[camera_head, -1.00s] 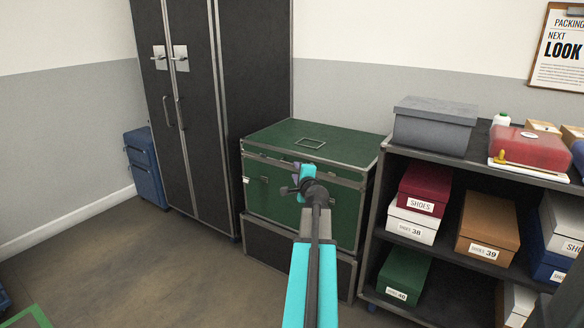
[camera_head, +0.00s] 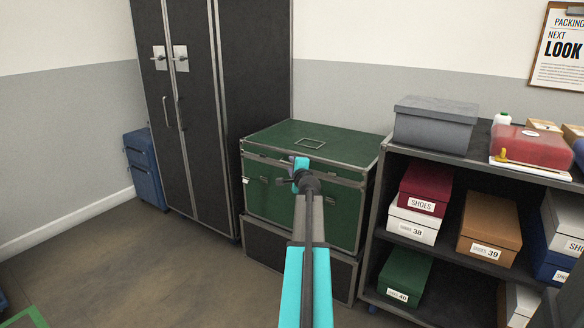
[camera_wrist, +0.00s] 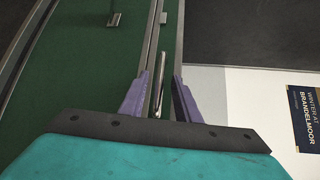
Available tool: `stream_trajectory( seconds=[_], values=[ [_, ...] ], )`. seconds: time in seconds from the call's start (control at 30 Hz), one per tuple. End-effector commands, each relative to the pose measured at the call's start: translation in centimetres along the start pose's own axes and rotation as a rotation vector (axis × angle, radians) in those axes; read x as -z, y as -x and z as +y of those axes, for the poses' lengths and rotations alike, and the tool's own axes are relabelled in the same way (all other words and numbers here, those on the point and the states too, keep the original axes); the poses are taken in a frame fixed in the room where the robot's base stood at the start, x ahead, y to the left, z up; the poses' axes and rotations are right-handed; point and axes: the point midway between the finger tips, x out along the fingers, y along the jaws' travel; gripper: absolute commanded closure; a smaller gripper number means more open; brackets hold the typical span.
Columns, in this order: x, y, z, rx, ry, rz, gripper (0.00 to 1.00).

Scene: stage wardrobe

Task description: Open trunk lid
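The green trunk (camera_head: 312,213) with metal edging stands on a dark base, and its lid (camera_head: 285,136) is down. My gripper (camera_head: 301,165) is at the trunk's front, near the lid's metal rim; my arm hides part of the front. In the wrist view, my purple fingers (camera_wrist: 162,84) are apart, on either side of a slim metal piece (camera_wrist: 161,86) at the trunk's edge. A gap shows beside it, so they do not look closed on it. Small metal fittings (camera_wrist: 114,19) show further along the green face.
A dark wardrobe (camera_head: 255,90) stands left of the trunk. A shelf unit (camera_head: 430,250) with shoe boxes and a grey box (camera_head: 433,124) stands close on the right. A blue case (camera_head: 143,168) is at the far left.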

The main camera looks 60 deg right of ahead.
Motion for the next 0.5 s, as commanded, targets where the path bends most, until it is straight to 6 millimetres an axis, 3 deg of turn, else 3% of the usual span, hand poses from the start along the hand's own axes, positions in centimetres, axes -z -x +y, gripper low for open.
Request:
stream_trajectory(
  seconds=[0.47,0.5],
  values=[
    [-0.06,-0.67,-0.02,0.000,0.000,0.000,0.71],
    [-0.07,-0.67,-0.02,0.000,0.000,0.000,0.74]
  ],
)
